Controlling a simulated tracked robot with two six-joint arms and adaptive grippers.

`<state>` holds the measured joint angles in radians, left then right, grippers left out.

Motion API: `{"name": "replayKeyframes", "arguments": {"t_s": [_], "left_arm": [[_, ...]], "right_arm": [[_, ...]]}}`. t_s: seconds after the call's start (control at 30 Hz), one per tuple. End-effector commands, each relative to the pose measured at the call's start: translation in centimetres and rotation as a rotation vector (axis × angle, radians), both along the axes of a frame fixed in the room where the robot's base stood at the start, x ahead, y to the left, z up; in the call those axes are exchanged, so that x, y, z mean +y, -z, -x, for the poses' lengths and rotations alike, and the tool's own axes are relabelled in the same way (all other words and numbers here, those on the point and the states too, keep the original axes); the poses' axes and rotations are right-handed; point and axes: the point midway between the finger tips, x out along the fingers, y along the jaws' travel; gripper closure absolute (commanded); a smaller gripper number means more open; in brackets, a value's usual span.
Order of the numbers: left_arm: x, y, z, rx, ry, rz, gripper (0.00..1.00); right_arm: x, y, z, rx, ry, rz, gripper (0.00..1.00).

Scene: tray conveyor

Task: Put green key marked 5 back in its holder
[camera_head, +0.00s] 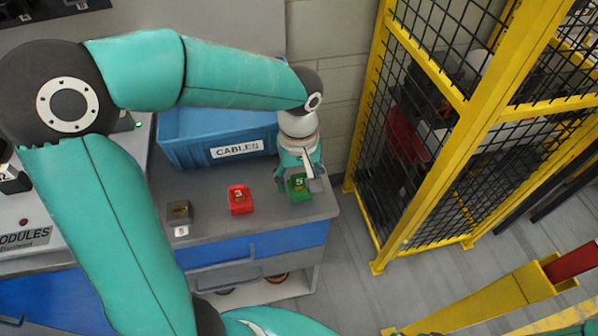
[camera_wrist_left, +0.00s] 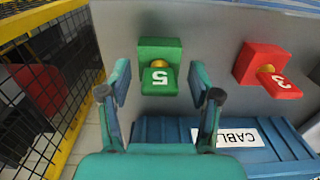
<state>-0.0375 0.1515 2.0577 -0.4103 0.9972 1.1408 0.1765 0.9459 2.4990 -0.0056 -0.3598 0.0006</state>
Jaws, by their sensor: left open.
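The green key marked 5 (camera_wrist_left: 160,81) shows its white number in the left wrist view. It sits against a green block-shaped holder (camera_wrist_left: 159,50), with a bit of yellow metal between them. In the head view the key (camera_head: 299,182) is at the green holder (camera_head: 301,195), near the right end of the counter. My left gripper (camera_head: 299,179) is above it. In the left wrist view my left gripper (camera_wrist_left: 160,92) is open, with one finger on each side of the key and gaps showing. Whether the key is fully seated is not clear. My right gripper is not in view.
A red key marked 3 (camera_wrist_left: 285,86) sits at a red holder (camera_head: 240,205) beside the green one. A dark block (camera_head: 179,211) with a white label stands further left. A blue CABLES crate (camera_head: 187,153) is behind. A yellow-framed mesh fence (camera_head: 455,205) stands right of the counter.

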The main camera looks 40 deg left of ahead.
Motion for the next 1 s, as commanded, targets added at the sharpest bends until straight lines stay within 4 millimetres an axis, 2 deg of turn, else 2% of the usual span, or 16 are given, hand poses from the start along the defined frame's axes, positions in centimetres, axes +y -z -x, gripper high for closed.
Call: {"name": "replayKeyframes", "arguments": {"t_s": [0.17,0.5,0.7,0.83,1.0], "left_arm": [[0.0,-1.3,-0.1,-0.004,0.0,0.0,0.37],[0.0,-7.7,-0.3,-0.007,0.0,0.002,0.37],[0.1,-10.8,-0.3,-0.004,0.001,0.0,0.37],[0.1,-11.7,-0.2,-0.001,0.0,0.0,0.37],[0.1,-11.9,-0.2,0.0,0.0,0.0,0.37]], "right_arm": [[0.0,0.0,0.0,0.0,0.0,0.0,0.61],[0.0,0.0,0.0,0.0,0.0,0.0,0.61],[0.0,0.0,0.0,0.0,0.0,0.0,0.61],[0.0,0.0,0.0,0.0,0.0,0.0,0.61],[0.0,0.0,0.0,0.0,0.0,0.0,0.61]]}}
